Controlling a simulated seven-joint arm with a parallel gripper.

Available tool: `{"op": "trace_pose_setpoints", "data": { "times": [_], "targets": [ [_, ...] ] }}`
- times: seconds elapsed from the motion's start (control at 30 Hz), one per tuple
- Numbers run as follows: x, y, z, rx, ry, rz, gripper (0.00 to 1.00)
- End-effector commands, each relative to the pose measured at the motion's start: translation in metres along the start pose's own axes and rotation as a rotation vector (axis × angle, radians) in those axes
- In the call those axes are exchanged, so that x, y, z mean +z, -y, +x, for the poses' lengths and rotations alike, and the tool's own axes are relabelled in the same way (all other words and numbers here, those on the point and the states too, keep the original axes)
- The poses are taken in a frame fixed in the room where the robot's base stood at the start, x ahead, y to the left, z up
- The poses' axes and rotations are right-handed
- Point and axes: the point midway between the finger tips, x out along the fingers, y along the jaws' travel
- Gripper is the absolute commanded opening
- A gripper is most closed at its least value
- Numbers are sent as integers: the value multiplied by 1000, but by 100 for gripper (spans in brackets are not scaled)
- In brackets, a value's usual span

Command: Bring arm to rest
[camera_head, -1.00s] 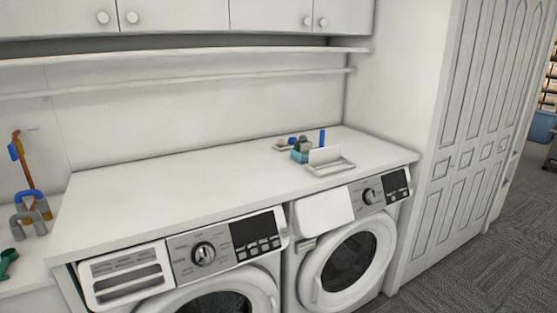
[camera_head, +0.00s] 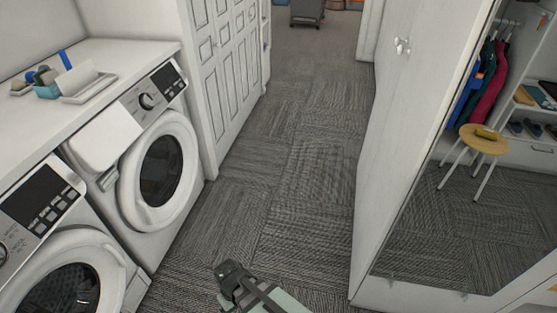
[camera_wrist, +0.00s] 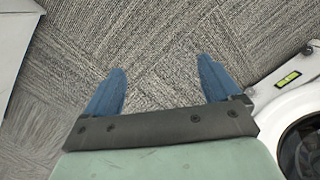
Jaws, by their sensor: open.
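My gripper (camera_wrist: 160,88) shows in the wrist view with its two blue fingers spread wide apart. Nothing is between them; only grey carpet (camera_wrist: 165,50) lies beyond. In the head view, part of my arm (camera_head: 250,290) shows at the bottom middle over the carpet, and the fingers cannot be made out there.
Two white washing machines (camera_head: 160,165) stand under a counter (camera_head: 110,55) on the left. A white cabinet (camera_head: 385,170) stands on the right beside a wardrobe with a stool (camera_head: 483,139). Carpeted floor (camera_head: 300,130) runs clear between them. A washer door (camera_wrist: 300,105) edges the wrist view's right.

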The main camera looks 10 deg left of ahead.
Motion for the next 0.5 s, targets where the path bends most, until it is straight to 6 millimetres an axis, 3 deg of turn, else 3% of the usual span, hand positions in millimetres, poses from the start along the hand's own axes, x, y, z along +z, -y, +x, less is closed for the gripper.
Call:
{"op": "trace_pose_setpoints", "data": {
  "times": [0.03,0.2,0.5],
  "targets": [
    [12,-18,9,6,20,31,90],
    [46,-66,35,15,80,123,90],
    [113,-122,76,-26,179,295,90]
  ]
}}
